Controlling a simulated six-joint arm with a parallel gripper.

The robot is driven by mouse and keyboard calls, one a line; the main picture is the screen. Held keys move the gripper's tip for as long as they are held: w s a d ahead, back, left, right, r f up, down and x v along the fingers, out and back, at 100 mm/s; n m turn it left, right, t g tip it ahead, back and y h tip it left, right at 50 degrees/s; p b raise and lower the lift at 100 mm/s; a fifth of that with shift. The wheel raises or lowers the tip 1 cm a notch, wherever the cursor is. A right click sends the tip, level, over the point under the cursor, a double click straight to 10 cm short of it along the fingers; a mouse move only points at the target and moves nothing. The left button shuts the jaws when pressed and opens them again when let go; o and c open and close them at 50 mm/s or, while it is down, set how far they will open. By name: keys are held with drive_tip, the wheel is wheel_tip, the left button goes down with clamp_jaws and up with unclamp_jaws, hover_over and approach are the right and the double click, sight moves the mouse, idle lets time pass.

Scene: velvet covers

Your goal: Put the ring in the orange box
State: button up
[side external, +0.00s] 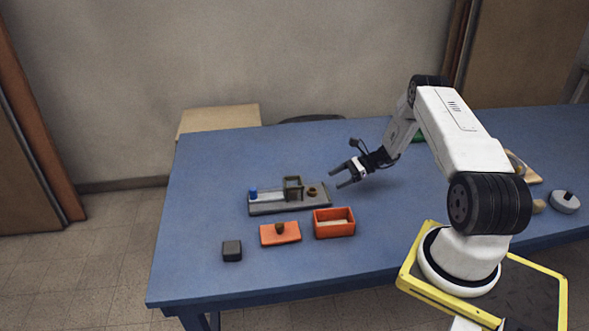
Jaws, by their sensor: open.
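A small brown ring-like piece (312,191) lies at the right end of a grey tray (290,208); it is too small to be sure of its shape. The open-topped orange box (334,232) stands in front of the tray's right end, with a pale floor showing inside. An orange lid (270,237) with a dark knob lies flat to the left of the box, apart from it. My gripper (338,179) is open and empty, to the right of the ring and a little above the table, its fingers pointing left.
The tray also bears a blue peg (253,193) and a dark green open frame (292,187) just left of the ring. A dark grey block (232,250) sits front left. A grey round object (565,202) lies far right. The blue table is clear at back left.

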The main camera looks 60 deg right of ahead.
drive_tip(key=shift+a, duration=0.1)
drive_tip(key=a+r+n+g, duration=0.1)
drive_tip(key=a, duration=0.1)
drive_tip(key=w+a+r+n+g, duration=0.1)
drive_tip(key=a+r+n+g, duration=0.1)
drive_tip(key=a, duration=0.1)
drive_tip(key=w+a+r+n+g, duration=0.1)
drive_tip(key=a+r+n+g, duration=0.1)
drive_tip(key=shift+a+h, duration=0.3)
drive_tip(key=shift+h, duration=0.1)
drive_tip(key=s+a+r+n+h, duration=0.4)
drive_tip(key=a+r+n, duration=0.3)
drive_tip(key=a+n, duration=0.3)
drive_tip(key=s+a+r+n+g+h, duration=0.1)
drive_tip(key=s+a+r+n+h, duration=0.4)
drive_tip(key=a+n, duration=0.6)
wheel_tip(320, 180, up, 3)
drive_tip(key=s+a, duration=0.1)
drive_tip(key=s, duration=0.1)
drive_tip(key=shift+s+a+r, duration=0.15)
drive_tip(key=shift+s, duration=0.15)
drive_tip(key=c, duration=0.3)
drive_tip(key=shift+w, duration=0.15)
